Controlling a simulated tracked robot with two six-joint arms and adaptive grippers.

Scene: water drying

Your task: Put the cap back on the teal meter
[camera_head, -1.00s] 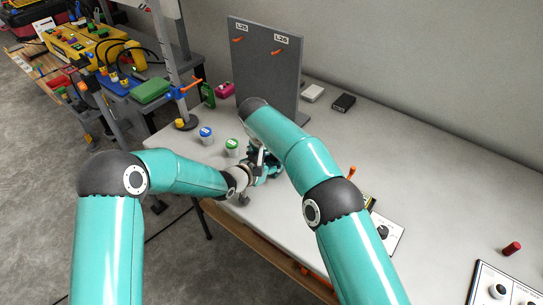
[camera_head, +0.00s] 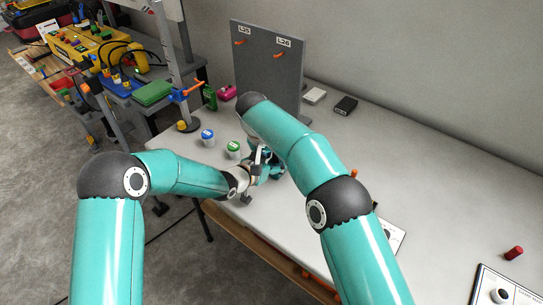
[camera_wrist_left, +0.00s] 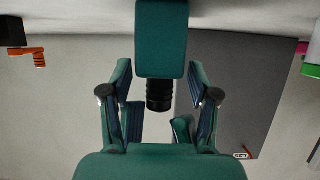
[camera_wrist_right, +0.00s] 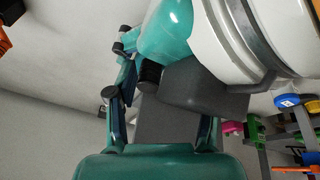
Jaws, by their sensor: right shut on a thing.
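In the left wrist view a teal block with a black ribbed end, which looks like the teal meter (camera_wrist_left: 160,40), sits between the tips of my left gripper (camera_wrist_left: 160,75). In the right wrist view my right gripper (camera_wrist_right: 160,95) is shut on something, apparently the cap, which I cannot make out. A dark block and a black ribbed cylinder (camera_wrist_right: 149,76) overlap the space at its fingers. In the head view both grippers meet above the table's near-left part, mostly hidden behind my right arm.
Blue-lidded (camera_head: 207,137) and green-lidded (camera_head: 233,149) jars stand left of the grippers. A grey board (camera_head: 266,70) with orange hooks stands behind. A panel (camera_head: 507,290) and a red cylinder (camera_head: 514,253) are at the right. The table's right-middle is mostly clear.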

